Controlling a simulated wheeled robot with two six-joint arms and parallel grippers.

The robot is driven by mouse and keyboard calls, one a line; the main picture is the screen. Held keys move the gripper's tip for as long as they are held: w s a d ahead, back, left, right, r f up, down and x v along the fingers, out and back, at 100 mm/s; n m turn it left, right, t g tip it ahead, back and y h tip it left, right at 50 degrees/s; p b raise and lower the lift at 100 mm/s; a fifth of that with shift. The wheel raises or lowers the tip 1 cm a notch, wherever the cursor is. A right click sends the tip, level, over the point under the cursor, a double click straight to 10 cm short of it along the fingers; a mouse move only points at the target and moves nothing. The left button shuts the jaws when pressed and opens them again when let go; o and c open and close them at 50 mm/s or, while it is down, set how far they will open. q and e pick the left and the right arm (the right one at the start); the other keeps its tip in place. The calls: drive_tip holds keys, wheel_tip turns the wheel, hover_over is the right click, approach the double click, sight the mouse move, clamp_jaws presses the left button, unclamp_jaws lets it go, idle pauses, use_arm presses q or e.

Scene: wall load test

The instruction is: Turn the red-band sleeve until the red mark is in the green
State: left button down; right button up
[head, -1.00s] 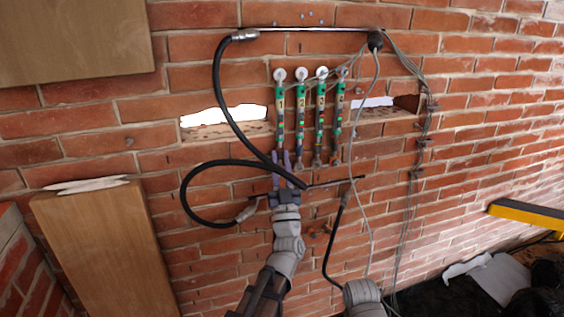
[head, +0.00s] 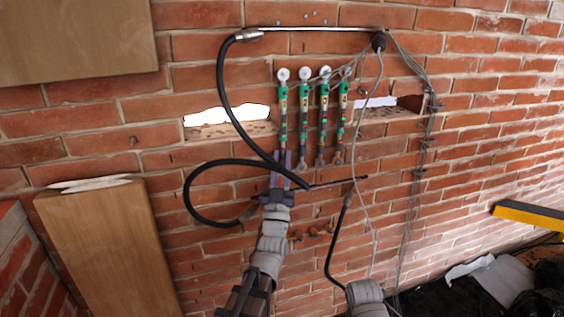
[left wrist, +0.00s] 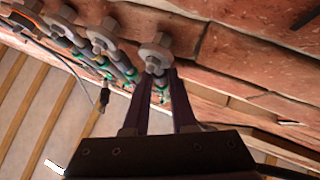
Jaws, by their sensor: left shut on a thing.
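Several green and dark rods hang side by side on the brick wall. The leftmost rod (head: 283,110) has a pale label and a round white top fitting. My left gripper (head: 282,158) has its two fingers on either side of this rod's lower end, which they partly hide. In the left wrist view, the fingers of my left gripper (left wrist: 160,82) are shut on the rod just past its large grey end nut (left wrist: 156,52). The other rods stand to its right, such as the second rod (head: 303,110). My right gripper is out of view.
A black hose (head: 222,95) loops from the top bar (head: 320,29) past my left gripper. Thin grey cables (head: 427,130) hang at the right. A wooden board (head: 108,245) leans at the lower left. The wall has holes, one beside the rods (head: 225,115).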

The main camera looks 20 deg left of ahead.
use_arm(q)
drive_tip(key=c, duration=0.7)
unclamp_jaws()
drive_tip(key=shift+c, duration=0.2)
drive_tip(key=shift+n+y, duration=0.3)
drive_tip(key=shift+y, duration=0.4)
